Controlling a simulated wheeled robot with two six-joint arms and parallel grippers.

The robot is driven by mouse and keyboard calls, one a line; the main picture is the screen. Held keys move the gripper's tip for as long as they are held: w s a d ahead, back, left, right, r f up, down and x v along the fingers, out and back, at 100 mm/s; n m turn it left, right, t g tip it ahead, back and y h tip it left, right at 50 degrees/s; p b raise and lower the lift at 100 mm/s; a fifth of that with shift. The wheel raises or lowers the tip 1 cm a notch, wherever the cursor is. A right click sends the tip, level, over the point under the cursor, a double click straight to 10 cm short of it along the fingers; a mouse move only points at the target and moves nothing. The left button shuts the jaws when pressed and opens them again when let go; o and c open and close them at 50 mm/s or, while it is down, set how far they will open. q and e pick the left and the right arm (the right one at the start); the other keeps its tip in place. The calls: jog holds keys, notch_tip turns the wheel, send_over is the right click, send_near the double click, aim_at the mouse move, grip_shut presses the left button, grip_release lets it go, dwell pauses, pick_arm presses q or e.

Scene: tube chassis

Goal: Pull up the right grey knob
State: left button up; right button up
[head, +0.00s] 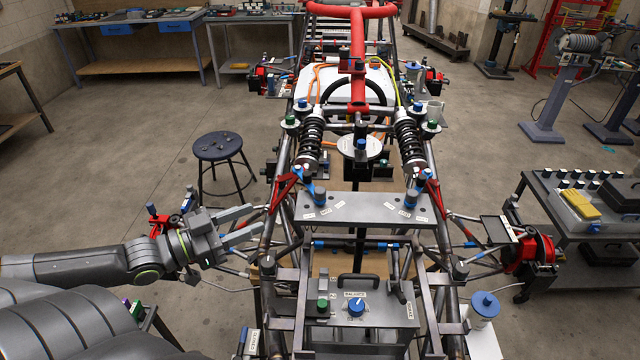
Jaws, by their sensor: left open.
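A small grey knob-like part (460,270) sits on the right side rail of the tube chassis. A similar grey part (267,264) sits on the left rail. They are small, and I cannot tell for sure that these are the grey knobs. My left gripper (257,221) is open and empty at the chassis's left side, its fingers pointing right toward the frame tubes. It is far from the right-hand grey part, across the chassis. My right gripper is not in view.
A grey panel (385,312) with a blue dial (356,307), a green button (322,304) and a black handle is at the chassis front. A grey plate (362,207) with blue fittings lies behind it. A black stool (217,146) stands left. A cart (565,222) stands right.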

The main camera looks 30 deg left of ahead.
pick_arm(q)
jog(key=b, duration=0.3)
send_near(315, 193)
jog(key=b+x, duration=0.5)
jog(key=x, duration=0.4)
jog(key=shift+w+f, duration=0.1)
jog(key=shift+w, duration=0.15)
jog(key=shift+b+x, duration=0.3)
jog(key=shift+x, duration=0.6)
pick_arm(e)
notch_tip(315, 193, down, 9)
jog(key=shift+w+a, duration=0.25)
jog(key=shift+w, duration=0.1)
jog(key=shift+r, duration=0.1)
pick_arm(q)
grip_shut()
